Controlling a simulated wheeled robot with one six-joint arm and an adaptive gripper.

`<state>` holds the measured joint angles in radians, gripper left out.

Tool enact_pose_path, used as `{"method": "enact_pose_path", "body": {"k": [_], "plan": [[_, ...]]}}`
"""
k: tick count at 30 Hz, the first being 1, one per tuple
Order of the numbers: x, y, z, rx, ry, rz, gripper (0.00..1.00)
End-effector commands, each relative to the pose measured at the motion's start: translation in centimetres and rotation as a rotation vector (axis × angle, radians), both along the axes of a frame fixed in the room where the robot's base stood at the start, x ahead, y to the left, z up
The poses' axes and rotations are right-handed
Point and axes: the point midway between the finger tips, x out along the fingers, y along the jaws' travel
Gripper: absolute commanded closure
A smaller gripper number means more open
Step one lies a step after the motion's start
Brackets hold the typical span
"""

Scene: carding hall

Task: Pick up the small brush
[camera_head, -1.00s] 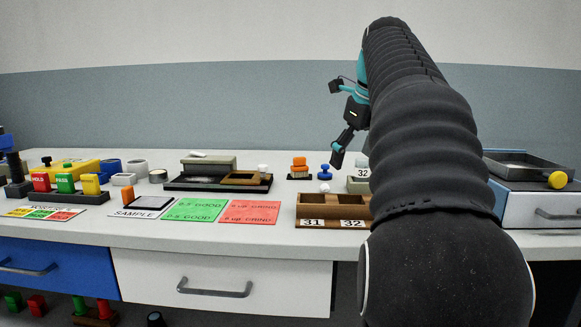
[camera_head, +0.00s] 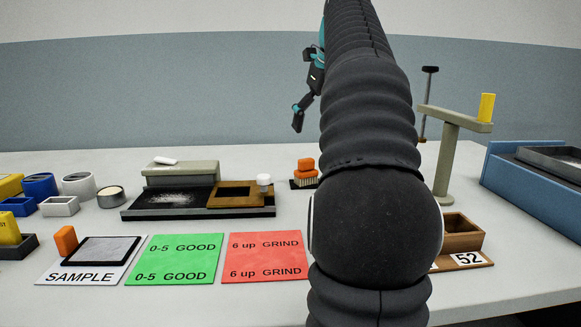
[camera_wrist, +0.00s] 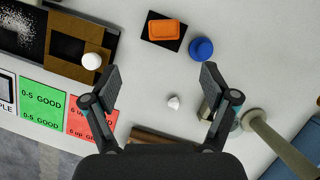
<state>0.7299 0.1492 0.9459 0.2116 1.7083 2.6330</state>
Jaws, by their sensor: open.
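The small brush (camera_head: 306,172) has an orange handle and pale bristles and stands upright on a small black pad (camera_head: 297,185) on the bench. In the wrist view the brush (camera_wrist: 167,30) is seen from above as an orange block near the top. My gripper (camera_wrist: 160,78) is open and empty, its fingers spread wide. The brush lies beyond the fingertips, apart from them. In the head view my gripper (camera_head: 298,121) hangs above the bench near the brush, and only part of it shows; my arm hides the rest.
A blue knob (camera_wrist: 201,50) stands right of the brush, close to the right finger. A small white knob (camera_wrist: 173,102) lies between the fingers' lines. A dark tray with a wooden frame (camera_head: 236,194) is left of the brush. A post with a yellow-tipped arm (camera_head: 448,158) stands right.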

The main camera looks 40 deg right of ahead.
Motion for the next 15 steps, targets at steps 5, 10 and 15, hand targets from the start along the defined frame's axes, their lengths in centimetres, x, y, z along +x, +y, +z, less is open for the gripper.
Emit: {"method": "enact_pose_path", "body": {"k": [5,10,15], "plan": [[0.8,0.0,-1.8,0.001,0.002,0.003,0.15],[2.0,-0.2,-4.8,0.002,0.003,0.004,0.15],[2.9,-0.4,-7.0,0.001,0.002,0.003,0.15]]}}
